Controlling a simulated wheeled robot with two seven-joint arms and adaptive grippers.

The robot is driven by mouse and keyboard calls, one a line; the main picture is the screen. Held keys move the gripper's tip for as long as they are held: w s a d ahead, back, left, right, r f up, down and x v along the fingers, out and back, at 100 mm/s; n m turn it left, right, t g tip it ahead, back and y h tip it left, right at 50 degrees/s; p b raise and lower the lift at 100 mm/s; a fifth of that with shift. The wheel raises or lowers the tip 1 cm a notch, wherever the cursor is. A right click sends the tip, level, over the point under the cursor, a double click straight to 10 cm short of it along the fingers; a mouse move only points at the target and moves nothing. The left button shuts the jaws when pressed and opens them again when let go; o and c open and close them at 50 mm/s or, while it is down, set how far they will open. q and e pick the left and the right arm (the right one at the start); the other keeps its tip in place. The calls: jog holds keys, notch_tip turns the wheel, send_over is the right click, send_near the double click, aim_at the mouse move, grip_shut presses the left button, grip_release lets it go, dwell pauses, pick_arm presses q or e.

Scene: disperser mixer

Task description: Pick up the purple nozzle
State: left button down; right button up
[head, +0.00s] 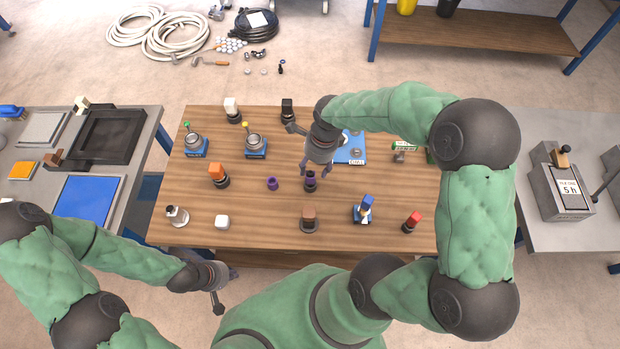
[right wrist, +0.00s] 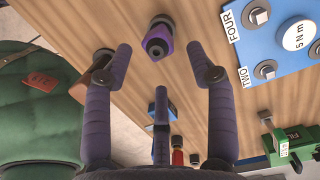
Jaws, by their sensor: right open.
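The purple nozzle (head: 310,183), with a dark base, stands near the middle of the wooden table. In the right wrist view the purple nozzle (right wrist: 158,43) shows ahead, between the lines of the two fingers. My right gripper (head: 315,174) is above it, open and empty, fingers pointing down. The right wrist view shows its fingers (right wrist: 170,58) spread wide, apart from the nozzle. My left gripper (head: 219,304) hangs off the table's front left; its jaw state is unclear. A small purple cup-like piece (head: 272,184) stands to the nozzle's left.
A brown-topped piece (head: 309,219) stands in front of the nozzle, an orange-topped one (head: 217,175) to the left. A blue board (head: 349,149) lies behind to the right. Blue (head: 364,209) and red (head: 412,220) pieces stand front right. Bare wood surrounds the nozzle.

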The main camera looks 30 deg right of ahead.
aim_at(311, 172)
jog(key=shift+a+f, duration=0.2)
jog(key=shift+f, duration=0.45)
jog(key=f, duration=0.1)
jog(key=f+b, duration=0.1)
jog(key=f, duration=0.1)
jog(key=shift+w+a+f, duration=0.25)
jog(key=shift+a+f, duration=0.05)
jog(key=shift+f, duration=0.1)
grip_shut()
